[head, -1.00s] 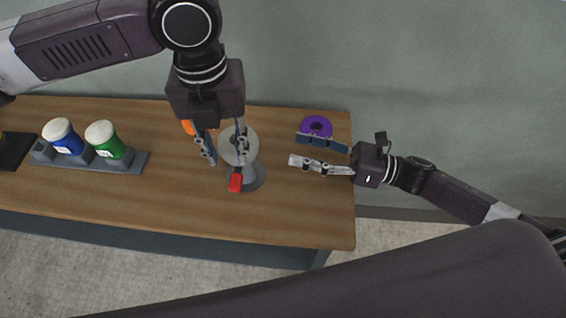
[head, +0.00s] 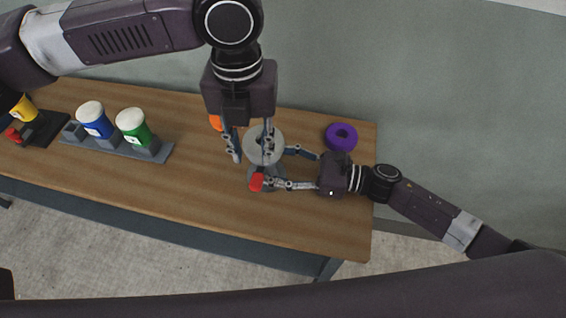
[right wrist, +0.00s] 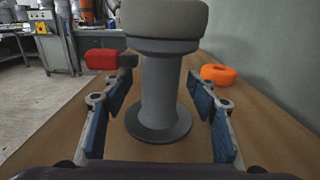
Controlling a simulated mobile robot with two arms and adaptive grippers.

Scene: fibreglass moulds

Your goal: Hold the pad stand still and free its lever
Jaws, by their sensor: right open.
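The pad stand has a round light-grey pad (head: 264,146) on a column with a wide round base. In the right wrist view its dark-grey column (right wrist: 160,88) is upright between my right fingers. Its red lever (head: 256,182) sticks out near the front in the head view, and left of the column in the right wrist view (right wrist: 102,59). My left gripper (head: 250,152) is open above the stand, one finger over the pad, the other left of it. My right gripper (head: 288,168) is open, its fingers either side of the column, with gaps visible in the right wrist view (right wrist: 158,98).
A purple ring (head: 341,137) lies at the back right. An orange ring (right wrist: 220,74) lies behind the stand. A grey rack (head: 120,148) holds a blue and a green canister at left; a yellow canister (head: 24,108) stands farther left. The bench front is clear.

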